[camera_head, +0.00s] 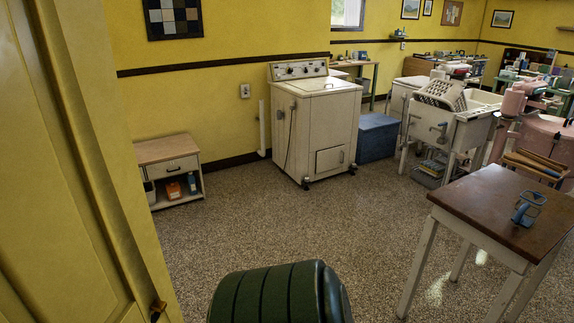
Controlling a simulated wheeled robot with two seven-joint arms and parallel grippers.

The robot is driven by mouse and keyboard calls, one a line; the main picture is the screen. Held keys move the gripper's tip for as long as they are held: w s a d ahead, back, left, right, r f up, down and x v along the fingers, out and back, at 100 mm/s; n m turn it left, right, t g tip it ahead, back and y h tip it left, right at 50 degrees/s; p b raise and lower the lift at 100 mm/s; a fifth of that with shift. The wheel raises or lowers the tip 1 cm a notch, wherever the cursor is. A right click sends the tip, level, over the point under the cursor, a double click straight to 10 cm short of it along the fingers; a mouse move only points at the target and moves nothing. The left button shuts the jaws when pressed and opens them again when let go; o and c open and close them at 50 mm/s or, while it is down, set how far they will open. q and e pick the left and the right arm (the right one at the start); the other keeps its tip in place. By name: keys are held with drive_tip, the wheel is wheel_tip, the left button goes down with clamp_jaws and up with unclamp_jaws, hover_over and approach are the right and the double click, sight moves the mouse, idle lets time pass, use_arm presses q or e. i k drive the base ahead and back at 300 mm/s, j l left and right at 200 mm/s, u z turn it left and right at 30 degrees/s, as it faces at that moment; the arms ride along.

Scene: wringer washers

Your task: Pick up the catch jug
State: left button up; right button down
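No thing is plainly recognizable as the catch jug from here. A small blue item (525,210) with an open, handle-like frame stands on the dark brown top of a white-legged table (480,205) at the right. I cannot tell whether it is the jug. Neither of my grippers is in view.
A green ribbed rounded object (275,295) stands at the bottom middle. A white washer (315,125), a blue box (376,138) and a low cabinet (167,152) line the back wall. A sink unit (468,125) and pink machine stand right. Speckled floor between is clear.

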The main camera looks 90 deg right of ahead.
sight(530, 203)
drive_tip(key=z, duration=4.3)
drive_tip(key=i+j+z, duration=0.1)
drive_tip(key=i+j, duration=0.2)
drive_tip(key=i+j+z, duration=0.1)
drive_tip(key=i+j, duration=0.2)
drive_tip(key=i+j+z, duration=0.1)
drive_tip(key=i+j, duration=0.45)
drive_tip(key=j, duration=0.25)
drive_tip(key=i+j+z, duration=0.15)
drive_tip(key=i+j, duration=0.15)
drive_tip(key=i+j+z, duration=0.1)
drive_tip(key=i+j, duration=0.15)
drive_tip(key=j, duration=0.2)
drive_tip(key=i+j+z, duration=0.1)
drive_tip(key=i+j, duration=0.15)
drive_tip(key=j, duration=0.2)
